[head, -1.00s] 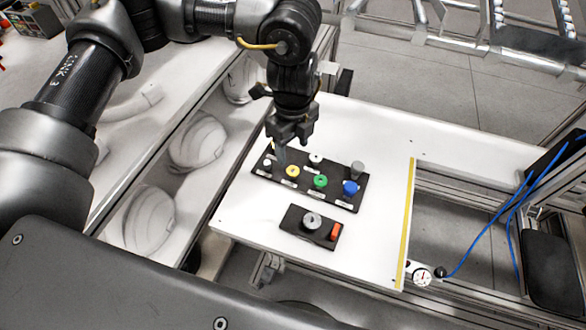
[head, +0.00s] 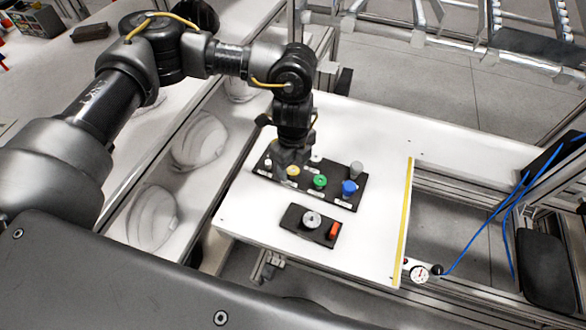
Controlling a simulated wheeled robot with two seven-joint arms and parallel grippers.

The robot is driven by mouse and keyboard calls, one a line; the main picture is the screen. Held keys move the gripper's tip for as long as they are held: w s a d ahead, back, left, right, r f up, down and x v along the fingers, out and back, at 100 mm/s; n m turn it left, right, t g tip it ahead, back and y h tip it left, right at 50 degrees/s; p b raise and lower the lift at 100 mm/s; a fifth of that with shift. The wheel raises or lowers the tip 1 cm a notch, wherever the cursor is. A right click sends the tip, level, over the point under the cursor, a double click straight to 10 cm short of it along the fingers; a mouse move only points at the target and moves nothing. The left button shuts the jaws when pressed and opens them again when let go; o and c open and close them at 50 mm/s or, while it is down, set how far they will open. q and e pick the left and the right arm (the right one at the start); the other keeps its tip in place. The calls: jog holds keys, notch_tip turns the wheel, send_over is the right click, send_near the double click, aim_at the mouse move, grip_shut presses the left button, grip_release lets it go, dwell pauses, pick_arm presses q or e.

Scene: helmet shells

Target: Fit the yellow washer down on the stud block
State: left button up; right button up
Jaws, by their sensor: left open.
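The yellow washer (head: 293,170) lies on the long black board (head: 337,200), partly hidden by my left gripper. My left gripper (head: 285,172) is open and low over the board's left part, right beside the yellow washer. Whether its fingers straddle the washer cannot be made out. A smaller black block (head: 295,224) lies on the white table in front of the board. It carries a round silver-grey piece (head: 312,219) and a red-orange piece (head: 334,231). Which of the two blocks is the stud block is not marked. My right gripper is not in view.
On the long board are also a green ring (head: 320,182), a blue knob (head: 349,187) and a grey cylinder (head: 356,167). The white table (head: 380,130) is clear behind and right of the board. A yellow strip (head: 403,225) marks its right edge. White helmet shells (head: 199,140) sit at the left.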

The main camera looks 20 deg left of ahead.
pick_arm(q)
jog(key=shift+f, duration=0.25)
dwell(0.4)
jog(key=c, duration=1.1)
jog(key=shift+o, duration=0.2)
jog(key=shift+r, duration=0.1)
